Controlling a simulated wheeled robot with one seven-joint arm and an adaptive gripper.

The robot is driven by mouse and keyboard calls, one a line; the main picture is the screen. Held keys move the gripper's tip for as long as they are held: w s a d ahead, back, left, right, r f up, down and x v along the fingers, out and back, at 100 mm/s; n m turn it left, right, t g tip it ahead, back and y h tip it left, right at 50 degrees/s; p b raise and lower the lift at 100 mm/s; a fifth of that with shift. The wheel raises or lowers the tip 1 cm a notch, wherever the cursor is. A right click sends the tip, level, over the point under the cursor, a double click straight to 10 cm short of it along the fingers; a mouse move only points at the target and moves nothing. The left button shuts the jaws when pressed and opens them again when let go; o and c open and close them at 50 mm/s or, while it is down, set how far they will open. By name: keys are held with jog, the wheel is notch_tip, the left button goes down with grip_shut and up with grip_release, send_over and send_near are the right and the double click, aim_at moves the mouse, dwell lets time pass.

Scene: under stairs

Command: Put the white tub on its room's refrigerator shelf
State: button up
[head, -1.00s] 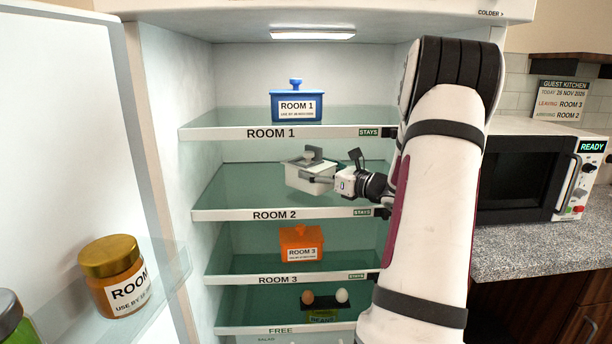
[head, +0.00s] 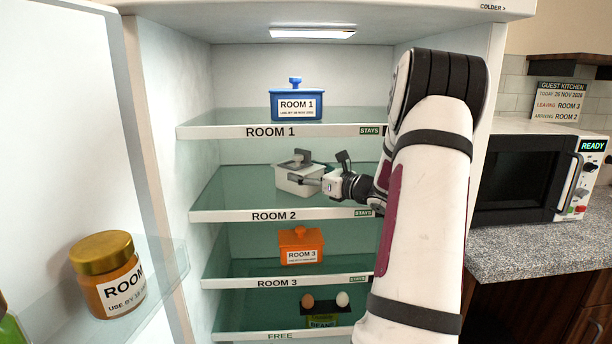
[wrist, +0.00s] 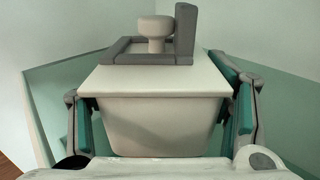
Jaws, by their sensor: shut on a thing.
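The white tub (head: 296,186) is inside the open refrigerator, at the shelf labelled ROOM 2 (head: 240,203). It looks level and low over that shelf; I cannot tell whether its base touches the glass. Its lid has a pale knob and grey parts on top. My gripper (head: 318,182) reaches in from the right and is shut on the tub. In the wrist view the tub (wrist: 155,115) sits between the two teal-padded fingers, one on each side. No room label shows on the faces of the tub I can see.
A blue ROOM 1 box (head: 296,106) stands on the shelf above. An orange ROOM 3 box (head: 301,247) stands on the shelf below, with eggs (head: 342,299) lower down. The open door at left holds a jar (head: 108,274). The ROOM 2 shelf looks otherwise clear.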

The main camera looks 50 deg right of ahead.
jog(key=o, duration=1.6)
jog(key=shift+f, duration=0.1)
jog(key=shift+s+r, duration=0.1)
jog(key=shift+r, duration=0.1)
jog(key=s, duration=0.8)
jog(key=s+a, duration=0.1)
jog(key=s, duration=0.2)
jog(key=shift+s+p, duration=0.35)
jog(key=shift+s, duration=0.05)
